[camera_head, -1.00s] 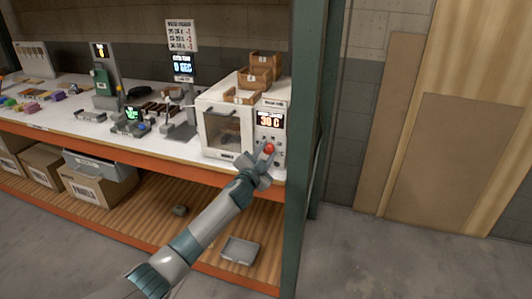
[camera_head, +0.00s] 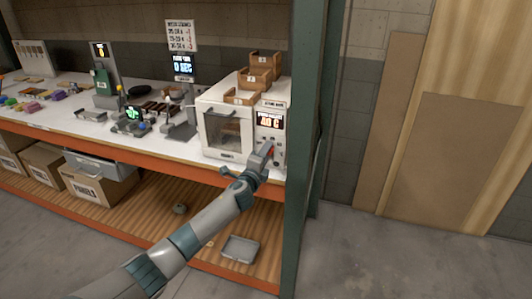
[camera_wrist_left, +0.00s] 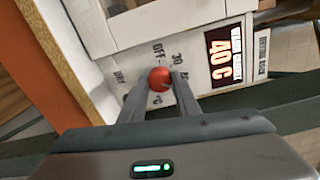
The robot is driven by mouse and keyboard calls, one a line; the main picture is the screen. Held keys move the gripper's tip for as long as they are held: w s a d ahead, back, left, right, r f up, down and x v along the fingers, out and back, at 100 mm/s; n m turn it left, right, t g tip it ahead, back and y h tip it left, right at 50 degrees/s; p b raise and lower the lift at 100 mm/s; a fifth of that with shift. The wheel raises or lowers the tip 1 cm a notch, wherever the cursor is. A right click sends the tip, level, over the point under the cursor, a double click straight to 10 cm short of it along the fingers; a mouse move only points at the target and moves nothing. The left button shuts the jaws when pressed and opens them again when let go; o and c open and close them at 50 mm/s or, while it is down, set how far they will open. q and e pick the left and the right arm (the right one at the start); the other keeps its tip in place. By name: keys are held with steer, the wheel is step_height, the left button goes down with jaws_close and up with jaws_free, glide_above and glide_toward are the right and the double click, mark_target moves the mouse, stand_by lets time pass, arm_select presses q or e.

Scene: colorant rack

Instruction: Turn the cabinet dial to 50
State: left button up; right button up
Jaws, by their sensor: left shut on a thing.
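The white cabinet (camera_head: 225,125) stands at the right end of the workbench with its door shut. Its red display (camera_head: 270,121) reads 40 C, and the same reading shows in the left wrist view (camera_wrist_left: 226,55). The red round dial (camera_wrist_left: 160,78) sits on the panel, with marks "Off" and "30" visible near it; other marks are hard to read. My left gripper (camera_wrist_left: 158,90) is shut on the dial, one finger at each side. In the head view my left gripper (camera_head: 265,156) hides most of the dial. My right gripper is not in view.
Wooden boxes (camera_head: 262,74) are stacked on the cabinet. A green rack post (camera_head: 305,120) stands close to its right. Several devices and small items fill the bench to the left. A grey tray (camera_head: 240,249) lies on the lower shelf.

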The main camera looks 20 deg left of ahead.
arm_select(q)
steer(key=m, duration=0.4)
steer(key=shift+m+p, duration=0.4)
steer(key=shift+f, duration=0.1)
steer(key=o, duration=1)
steer(key=shift+o, duration=0.2)
steer(key=shift+s, duration=0.15)
steer(key=s+b, duration=0.2)
steer(key=s, duration=1.5)
steer(key=shift+r, duration=0.2)
